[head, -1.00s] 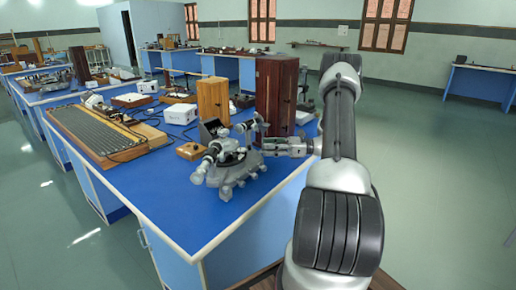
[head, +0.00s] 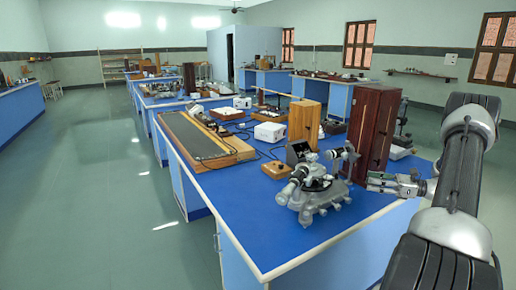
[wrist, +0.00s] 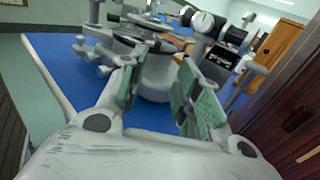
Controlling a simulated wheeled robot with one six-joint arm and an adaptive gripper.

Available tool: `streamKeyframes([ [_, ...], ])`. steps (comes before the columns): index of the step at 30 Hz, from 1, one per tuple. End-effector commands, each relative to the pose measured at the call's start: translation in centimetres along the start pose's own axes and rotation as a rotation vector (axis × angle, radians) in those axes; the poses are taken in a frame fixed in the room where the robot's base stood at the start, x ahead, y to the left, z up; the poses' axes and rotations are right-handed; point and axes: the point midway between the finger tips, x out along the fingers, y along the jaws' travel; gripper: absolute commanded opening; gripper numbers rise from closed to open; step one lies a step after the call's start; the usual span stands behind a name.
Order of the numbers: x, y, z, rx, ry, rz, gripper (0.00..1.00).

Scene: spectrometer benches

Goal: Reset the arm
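My gripper (head: 398,186) is at the right side of the blue bench, just right of the spectrometer. In the wrist view my gripper (wrist: 155,95) is open, with its two green-padded fingers apart and nothing between them. The grey spectrometer (head: 318,190) stands on the bench's near right part. In the wrist view the spectrometer (wrist: 150,65) lies straight beyond the fingertips; whether they touch it I cannot tell, but in the head view there is a small gap.
A tall dark wooden cabinet (head: 374,130) stands close behind my gripper. A lighter wooden box (head: 304,121), white boxes (head: 269,132) and a long ribbed board (head: 200,140) are on the blue bench (head: 245,215). The floor on the left (head: 80,190) is clear.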

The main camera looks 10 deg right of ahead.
Motion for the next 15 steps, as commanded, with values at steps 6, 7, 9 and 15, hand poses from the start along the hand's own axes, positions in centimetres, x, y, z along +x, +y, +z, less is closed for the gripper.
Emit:
streamKeyframes([
  [6,4.2,2.6,4.9,-0.110,0.147,0.135,0.33],
  [7,5.1,3.5,6.0,-0.139,0.183,0.170,0.33],
  [9,7.1,5.9,8.4,-0.219,0.273,0.255,0.33],
  [15,10.7,14.0,14.1,-0.490,0.513,0.506,0.33],
])
